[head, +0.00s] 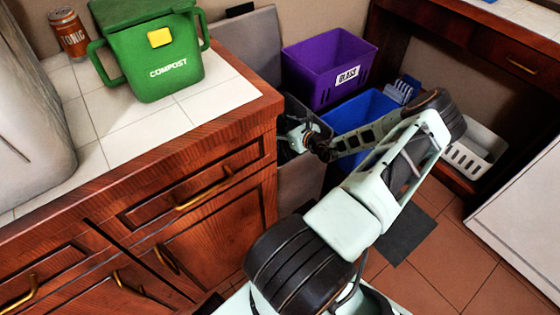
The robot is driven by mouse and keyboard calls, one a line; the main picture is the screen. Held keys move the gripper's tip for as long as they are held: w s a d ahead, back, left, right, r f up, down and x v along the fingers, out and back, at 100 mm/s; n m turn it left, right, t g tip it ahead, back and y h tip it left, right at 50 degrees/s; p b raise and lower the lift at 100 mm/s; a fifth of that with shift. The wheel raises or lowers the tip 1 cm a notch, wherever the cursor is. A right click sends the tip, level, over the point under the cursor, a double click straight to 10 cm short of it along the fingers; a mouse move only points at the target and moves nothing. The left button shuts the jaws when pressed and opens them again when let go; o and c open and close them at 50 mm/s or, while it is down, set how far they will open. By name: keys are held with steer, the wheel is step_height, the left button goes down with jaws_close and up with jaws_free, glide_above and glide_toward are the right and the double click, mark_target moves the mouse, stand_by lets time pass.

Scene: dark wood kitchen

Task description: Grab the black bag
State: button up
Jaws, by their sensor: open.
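My gripper (296,137) is at the far end of my arm, just right of the wooden counter's corner and low beside it. It is open, and its fingers are small and partly lost against dark shapes. A dark, black-looking thing (298,107) shows just behind and above my gripper, between the counter and the purple bin. It may be the black bag, but its outline is unclear and my gripper covers part of it. I cannot tell whether my gripper touches it.
A purple bin (328,66) stands above a blue bin (365,112). A white basket (474,148) is under the right counter. A green compost bin (165,55) and a tonic can (69,35) stand on the left counter. A dark mat (408,236) lies on the tiled floor.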

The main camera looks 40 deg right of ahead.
steer(key=shift+c, duration=0.2)
jaws_close()
steer(key=shift+r, duration=0.2)
